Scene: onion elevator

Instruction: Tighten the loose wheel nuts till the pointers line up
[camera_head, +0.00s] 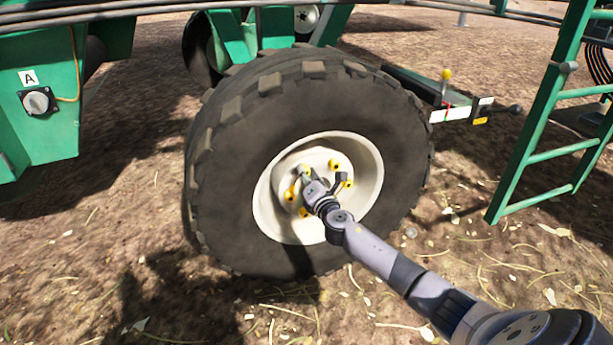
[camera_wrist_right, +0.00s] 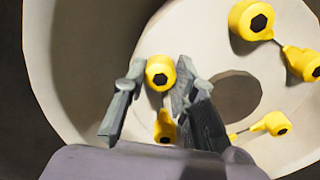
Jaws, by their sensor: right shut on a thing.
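A large black-tyred wheel (camera_head: 225,150) with a cream rim (camera_head: 370,190) stands on the ground. Yellow wheel nuts with pointers ring its hub, one of them a yellow nut (camera_head: 334,164) at the upper right. My right gripper (camera_head: 308,178) reaches into the rim from the lower right. In the right wrist view its two fingers (camera_wrist_right: 158,82) are shut on a yellow nut (camera_wrist_right: 160,73). A second yellow pointer cap (camera_wrist_right: 165,126) shows below it, partly hidden by the gripper. Other yellow nuts (camera_wrist_right: 252,20) sit at the right with their pointers. My left gripper is not in view.
A green ladder (camera_head: 535,130) stands at the right. A green machine frame with a panel marked A (camera_head: 30,78) and a grey knob (camera_head: 37,102) is at the left. A yellow-topped lever (camera_head: 446,75) stands behind the wheel. The ground in front is open, with dry straw.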

